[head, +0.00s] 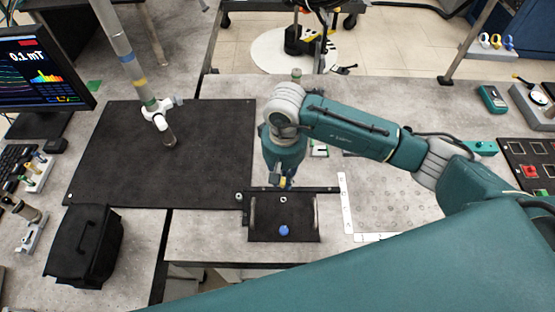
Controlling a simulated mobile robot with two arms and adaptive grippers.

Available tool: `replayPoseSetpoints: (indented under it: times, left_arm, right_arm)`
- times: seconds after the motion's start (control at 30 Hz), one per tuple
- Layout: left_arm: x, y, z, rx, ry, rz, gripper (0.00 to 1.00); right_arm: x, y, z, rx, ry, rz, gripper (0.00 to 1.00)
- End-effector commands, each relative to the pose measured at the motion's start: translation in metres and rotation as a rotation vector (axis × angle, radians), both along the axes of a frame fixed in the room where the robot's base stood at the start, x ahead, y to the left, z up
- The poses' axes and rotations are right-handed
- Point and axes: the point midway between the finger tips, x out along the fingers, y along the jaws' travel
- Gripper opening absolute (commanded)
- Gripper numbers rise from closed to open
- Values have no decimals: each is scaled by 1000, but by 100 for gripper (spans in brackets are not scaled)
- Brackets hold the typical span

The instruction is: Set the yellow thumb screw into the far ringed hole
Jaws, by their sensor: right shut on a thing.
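My right gripper (280,180) comes down from above in the middle of the head view. It is shut on a small yellow thing, the thumb screw (283,181), mostly hidden by the fingers. Just in front of the fingertips is a dark plate (265,228). A light-ringed hole (283,199) shows near the plate's far edge, slightly below the gripper in the picture. A blue thumb screw (284,230) sits on the nearer part of the plate. The gap between yellow screw and plate is hard to judge. My left gripper is not in view.
Handles (316,212) stand along the plate's sides. A perforated light board (392,203) lies to the right. A large dark mat (165,140), a clamp stand (162,118) and a black bag (84,246) are left. My right arm crosses the right side.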

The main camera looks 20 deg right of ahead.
Motion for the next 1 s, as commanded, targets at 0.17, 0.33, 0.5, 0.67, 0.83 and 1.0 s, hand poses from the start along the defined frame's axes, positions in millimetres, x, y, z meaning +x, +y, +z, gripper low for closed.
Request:
replayPoseSetpoints:
  times: [0.17, 0.33, 0.5, 0.67, 0.83, 1.0]
  left_arm:
    - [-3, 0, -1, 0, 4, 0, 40]
    - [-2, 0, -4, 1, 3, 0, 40]
    - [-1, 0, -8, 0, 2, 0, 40]
    - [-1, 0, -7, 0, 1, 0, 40]
    - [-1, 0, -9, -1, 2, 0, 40]
    - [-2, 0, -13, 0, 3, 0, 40]
  right_arm:
    - [-1, 0, -6, 0, 3, 1, 0]
    - [-1, 0, -18, 0, 3, -1, 0]
    - [-2, 1, -34, 1, 4, 0, 0]
    - [-1, 0, -32, 0, 1, 0, 0]
    - [-1, 0, -33, 0, 0, 1, 0]
    - [-2, 0, -33, 0, -1, 1, 0]
